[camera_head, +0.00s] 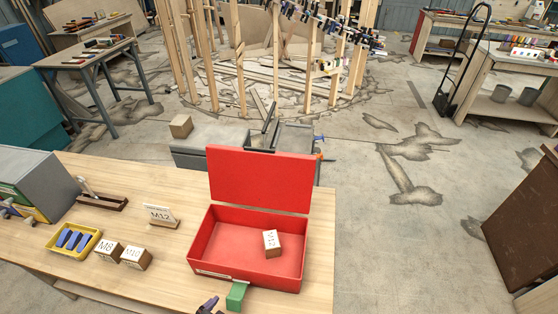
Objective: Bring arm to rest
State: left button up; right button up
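An open red box (201,252) stands on the wooden workbench (95,272) with its lid (258,178) raised at the back. A wooden block marked M12 (271,243) is inside it, towards the right. Blocks marked M8 (107,251) and M10 (135,257) stand side by side on the bench left of the box. An M12 sign (160,216) stands behind them. I cannot make out either of my grippers in the head view.
A yellow tray (91,246) with blue pieces lies at the left, near a grey case (40,180). A green piece (237,296) and a dark part (208,305) are at the front edge. The curved timber frame (240,60) stands behind. Open floor lies right of the bench.

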pick_arm(q)
jog(key=s+a+f+n+g+y+b, duration=0.25)
jog(key=s+a+n+g, duration=0.2)
jog(key=s+a, duration=0.65)
notch_tip(320, 180, up, 22)
jog(key=s+d+p, duration=0.2)
jog(key=p, duration=2.1)
jog(key=shift+s+r, duration=0.15)
jog(key=shift+r, duration=0.05)
